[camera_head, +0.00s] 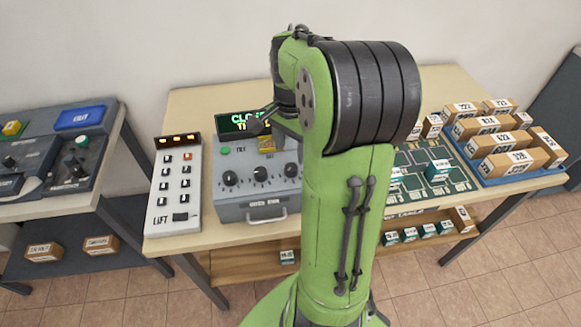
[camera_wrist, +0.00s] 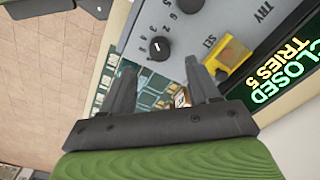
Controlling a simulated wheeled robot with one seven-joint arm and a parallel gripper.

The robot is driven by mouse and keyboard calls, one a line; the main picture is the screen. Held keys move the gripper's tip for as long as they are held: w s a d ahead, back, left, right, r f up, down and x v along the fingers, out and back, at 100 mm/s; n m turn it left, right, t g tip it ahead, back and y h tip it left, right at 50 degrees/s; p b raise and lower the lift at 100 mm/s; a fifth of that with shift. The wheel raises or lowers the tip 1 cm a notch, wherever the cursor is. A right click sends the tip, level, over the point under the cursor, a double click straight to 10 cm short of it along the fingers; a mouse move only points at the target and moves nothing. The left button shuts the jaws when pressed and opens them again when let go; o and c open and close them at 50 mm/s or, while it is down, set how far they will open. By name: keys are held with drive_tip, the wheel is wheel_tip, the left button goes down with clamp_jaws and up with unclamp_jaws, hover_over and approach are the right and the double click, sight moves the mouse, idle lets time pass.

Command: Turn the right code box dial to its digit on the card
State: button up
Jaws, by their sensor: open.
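The grey code box (camera_head: 258,210) stands on the table with three black dials in a row. The right dial (camera_head: 291,169) is at the right end of the row. In the wrist view, a black dial (camera_wrist: 160,48) with a white mark, apparently the right one, lies just beyond my fingertips, with printed digits beside it. My gripper (camera_wrist: 160,68) is open and empty, its two fingers apart and not touching the dial. In the head view, my arm hides most of the gripper. The display (camera_wrist: 272,84) reads CLOSED, TRIES 5. I cannot make out the card.
A yellow part (camera_wrist: 228,62) by the SET label sits near the dial. A white LIFT panel (camera_head: 174,186) stands left of the box. Several boxes lie in a blue tray (camera_head: 487,180) at the right. My arm covers the table's middle.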

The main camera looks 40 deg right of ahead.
sight(291, 166)
wheel_tip(291, 166, down, 6)
drive_tip(key=shift+f+b, duration=0.15)
drive_tip(key=shift+b, duration=0.55)
drive_tip(key=c, duration=1)
drive_tip(key=shift+c, duration=0.2)
drive_tip(key=shift+n, duration=0.4)
drive_tip(key=n+p, duration=0.1)
drive_tip(key=n, duration=0.1)
drive_tip(key=shift+n, duration=0.3)
drive_tip(key=shift+n+p, duration=0.5)
drive_tip(key=shift+n, duration=1.6)
